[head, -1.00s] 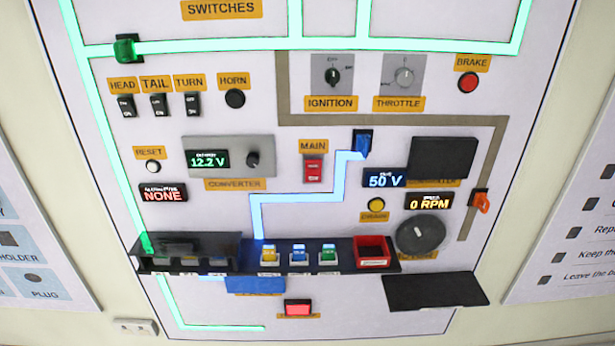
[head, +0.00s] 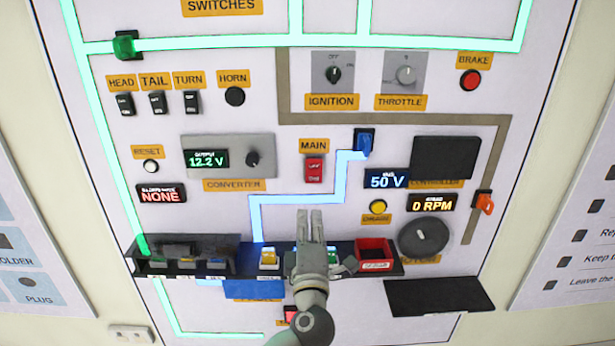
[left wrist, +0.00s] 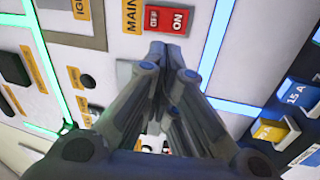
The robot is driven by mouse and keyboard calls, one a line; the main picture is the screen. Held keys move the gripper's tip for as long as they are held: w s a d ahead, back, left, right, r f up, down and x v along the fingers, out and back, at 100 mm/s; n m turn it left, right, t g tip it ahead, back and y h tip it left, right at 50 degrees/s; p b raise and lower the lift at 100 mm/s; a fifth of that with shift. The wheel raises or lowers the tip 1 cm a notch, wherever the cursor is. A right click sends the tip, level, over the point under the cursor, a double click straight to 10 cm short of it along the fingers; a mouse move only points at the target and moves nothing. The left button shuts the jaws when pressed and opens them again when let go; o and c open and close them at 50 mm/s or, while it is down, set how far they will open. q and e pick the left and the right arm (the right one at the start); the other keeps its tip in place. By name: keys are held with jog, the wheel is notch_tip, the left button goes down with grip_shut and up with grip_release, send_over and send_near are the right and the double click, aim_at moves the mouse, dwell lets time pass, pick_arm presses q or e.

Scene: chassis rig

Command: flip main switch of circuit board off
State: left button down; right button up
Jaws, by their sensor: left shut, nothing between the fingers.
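The main switch (head: 314,169) is a small red rocker below the yellow MAIN label (head: 314,146) on the white circuit board (head: 225,118). Its OFF half is above its ON half in the head view; I cannot tell which half is pressed in. My left gripper (head: 310,213) is shut and empty, fingers pointing up, a little below the switch in the head view. In the left wrist view the switch (left wrist: 170,20) shows just beyond the fingertips (left wrist: 169,50), its OFF and ON marks readable. Whether the tips touch the board cannot be told. My right gripper is not in view.
A black tray (head: 225,273) with small coloured parts runs across the board behind my left arm. A red bin (head: 374,251) sits at its right. The converter (head: 229,142) is left of the switch. A glowing blue line (head: 344,180) passes right of and below it.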

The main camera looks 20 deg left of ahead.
aim_at(307, 166)
pick_arm(q)
jog(key=shift+s+d+r+n, duration=0.1)
jog(key=shift+s+r+n, duration=0.15)
jog(key=shift+r, duration=0.25)
jog(key=shift+s+r+n, duration=0.1)
jog(key=shift+r+n, duration=0.25)
jog(key=shift+r, duration=0.1)
jog(key=x, duration=0.4)
jog(key=p+x, duration=0.1)
jog(key=x, duration=0.4)
jog(key=p+x, duration=0.1)
jog(key=x, duration=0.4)
jog(key=shift+w+f, duration=0.1)
jog(key=shift+f, duration=0.25)
